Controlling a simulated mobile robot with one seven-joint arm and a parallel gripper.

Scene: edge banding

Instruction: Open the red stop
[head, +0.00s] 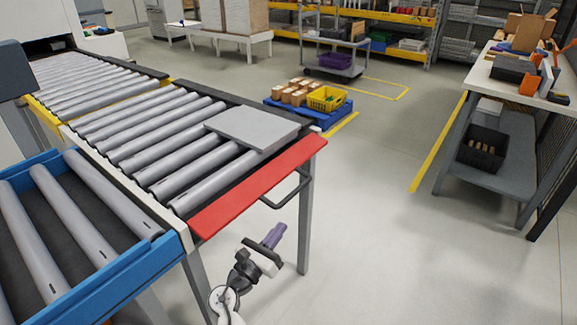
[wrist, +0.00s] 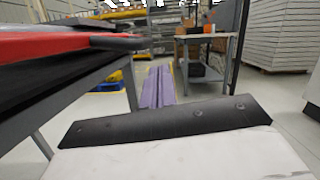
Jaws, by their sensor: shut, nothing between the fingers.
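The red stop (head: 262,184) is a flat red bar along the near right edge of the roller conveyor in the head view. A dark looped handle (head: 292,190) sticks out from its outer side. In the wrist view the red stop (wrist: 50,47) is at upper left, with its dark handle (wrist: 118,42) pointing right. My gripper (head: 275,235) has purple fingers and is below and in front of the stop, apart from the handle. In the wrist view its purple fingers (wrist: 157,88) are together, with nothing between them.
A grey panel (head: 253,128) lies on the rollers (head: 165,140) beside the stop. A blue-framed conveyor (head: 125,275) is at lower left. A table leg (head: 305,225) stands near my gripper. A workbench (head: 500,120) stands at right, with clear floor between.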

